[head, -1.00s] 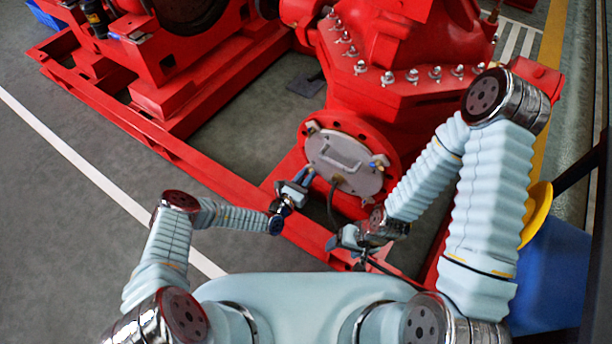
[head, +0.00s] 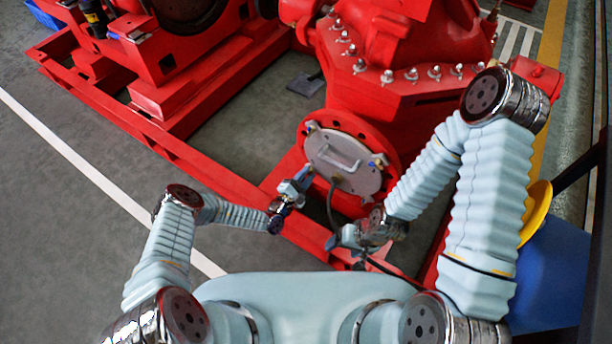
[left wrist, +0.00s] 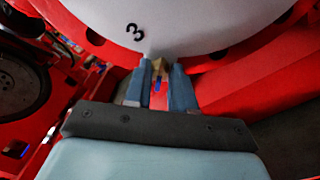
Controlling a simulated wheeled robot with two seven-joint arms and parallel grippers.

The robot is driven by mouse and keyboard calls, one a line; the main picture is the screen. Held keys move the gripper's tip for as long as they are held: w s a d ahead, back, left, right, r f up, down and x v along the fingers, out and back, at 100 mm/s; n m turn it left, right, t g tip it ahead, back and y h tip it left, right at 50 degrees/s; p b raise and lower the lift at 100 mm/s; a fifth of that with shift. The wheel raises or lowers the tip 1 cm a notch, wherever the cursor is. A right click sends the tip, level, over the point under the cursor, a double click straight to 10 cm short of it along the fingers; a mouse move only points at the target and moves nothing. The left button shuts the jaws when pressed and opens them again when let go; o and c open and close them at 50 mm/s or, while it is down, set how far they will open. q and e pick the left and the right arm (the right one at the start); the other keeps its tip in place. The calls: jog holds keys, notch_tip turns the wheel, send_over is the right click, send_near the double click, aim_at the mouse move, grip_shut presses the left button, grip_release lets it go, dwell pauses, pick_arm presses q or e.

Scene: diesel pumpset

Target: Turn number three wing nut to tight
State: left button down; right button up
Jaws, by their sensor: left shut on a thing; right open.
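The round grey cover (head: 325,160) with a handle (head: 340,153) sits on the red flange of the pump casing. In the left wrist view the cover (left wrist: 200,22) carries a black number 3 (left wrist: 135,32). Just below that number, the brass-coloured number three wing nut (left wrist: 158,65) sits at the cover's edge. My left gripper (head: 309,172) is at the lower left of the cover. In the left wrist view its fingers (left wrist: 158,74) are shut on this wing nut, hiding part of it. My right gripper (head: 333,243) is open, below the cover and apart from it.
Another wing nut (head: 312,126) is at the cover's upper left and one with blue (head: 377,164) at its right. A dark hose (head: 331,205) hangs below the cover. The red base rail (head: 225,184) runs beneath my left arm. Grey floor (head: 80,225) is clear at left.

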pick_arm(q)
jog(key=m, duration=0.4)
jog(key=shift+s+f+m, duration=0.1)
jog(key=shift+f+m, duration=0.05)
jog(key=shift+m, duration=1.95)
jog(key=c, duration=1.3)
grip_release()
jog(key=v, duration=1.3)
jog(key=shift+s+a, duration=0.2)
jog(key=shift+s, duration=0.1)
